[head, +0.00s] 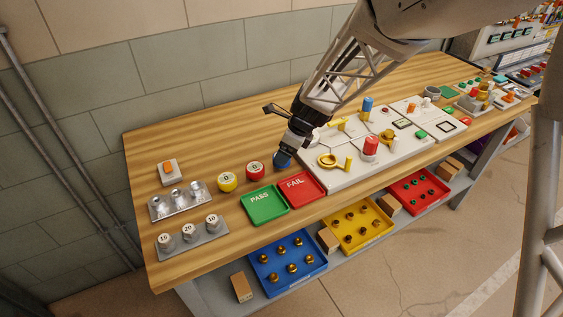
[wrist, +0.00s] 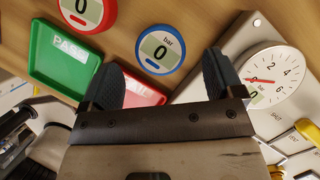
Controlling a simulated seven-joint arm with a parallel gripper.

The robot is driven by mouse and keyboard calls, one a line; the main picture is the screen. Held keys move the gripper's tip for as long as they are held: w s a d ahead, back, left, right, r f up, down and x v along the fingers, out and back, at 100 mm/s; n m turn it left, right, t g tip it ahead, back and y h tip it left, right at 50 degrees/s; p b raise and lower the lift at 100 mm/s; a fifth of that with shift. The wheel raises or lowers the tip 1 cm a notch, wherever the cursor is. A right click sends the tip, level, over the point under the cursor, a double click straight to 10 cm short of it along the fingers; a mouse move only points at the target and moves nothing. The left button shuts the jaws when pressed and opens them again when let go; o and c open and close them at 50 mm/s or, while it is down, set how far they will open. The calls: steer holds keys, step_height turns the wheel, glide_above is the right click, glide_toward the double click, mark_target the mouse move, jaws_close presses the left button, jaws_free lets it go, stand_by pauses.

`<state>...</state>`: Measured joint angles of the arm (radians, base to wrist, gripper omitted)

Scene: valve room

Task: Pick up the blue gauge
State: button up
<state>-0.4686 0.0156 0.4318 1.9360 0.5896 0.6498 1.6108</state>
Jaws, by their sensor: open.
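The blue gauge (head: 282,159) stands on the wooden table, just right of the red gauge and behind the red FAIL tray. In the head view my gripper partly covers it. In the wrist view the blue gauge (wrist: 162,49) shows its white face with a 0 and "bar". My gripper (wrist: 163,75) is open, with its two dark fingers apart and nothing between them. The gauge appears beyond the fingertips, roughly midway between them. In the head view my gripper (head: 290,150) is right at the gauge; whether it touches cannot be told.
The red gauge (head: 255,170) and yellow gauge (head: 227,181) stand to the left. The green PASS tray (head: 271,218) and red FAIL tray (head: 318,196) lie in front. A pale board (head: 340,182) with a dial and valve parts lies to the right.

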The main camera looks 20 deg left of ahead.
steer(key=shift+x, duration=1.95)
steer(key=c, duration=1.1)
